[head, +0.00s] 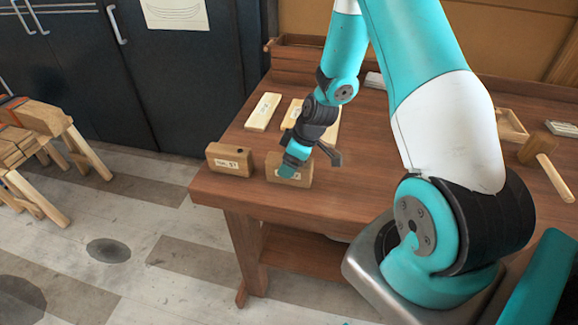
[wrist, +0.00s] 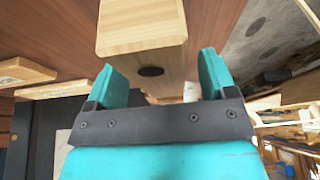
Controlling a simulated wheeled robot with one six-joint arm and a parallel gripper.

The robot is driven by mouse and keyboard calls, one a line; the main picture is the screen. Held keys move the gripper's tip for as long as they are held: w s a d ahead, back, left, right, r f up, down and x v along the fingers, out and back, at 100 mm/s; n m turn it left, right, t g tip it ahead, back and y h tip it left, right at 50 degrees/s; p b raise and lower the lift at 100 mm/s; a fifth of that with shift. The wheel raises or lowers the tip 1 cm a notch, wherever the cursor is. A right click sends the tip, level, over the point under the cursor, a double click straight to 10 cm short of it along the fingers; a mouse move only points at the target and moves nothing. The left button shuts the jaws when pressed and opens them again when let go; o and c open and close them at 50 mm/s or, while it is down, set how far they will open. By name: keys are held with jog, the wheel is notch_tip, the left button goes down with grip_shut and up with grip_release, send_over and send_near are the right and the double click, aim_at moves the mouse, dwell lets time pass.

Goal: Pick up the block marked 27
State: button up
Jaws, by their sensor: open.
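Two brown wooden blocks stand at the bench's front left edge in the head view. The left block (head: 229,160) has a white label whose small print seems to end in 7; I cannot read it surely. The right block (head: 302,178) also has a pale label, partly hidden by my gripper (head: 288,170), which is down at it. In the wrist view, my gripper (wrist: 156,62) is open, its teal fingers spread either side of a wooden block (wrist: 140,28) with a dark hole. Whether the fingers touch it, I cannot tell.
Pale flat boards (head: 262,112) lie behind the blocks on the brown bench (head: 215,190). A mallet (head: 556,178) and a small wooden tray (head: 511,126) are at the right. Wooden trestles (head: 40,125) stand on the floor at left. Dark cabinets (head: 195,75) are behind.

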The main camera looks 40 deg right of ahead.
jog(key=shift+w+f, duration=0.1)
jog(key=shift+f, duration=0.2)
jog(key=shift+c, duration=0.4)
jog(key=c, duration=1.1)
jog(key=shift+r, duration=0.15)
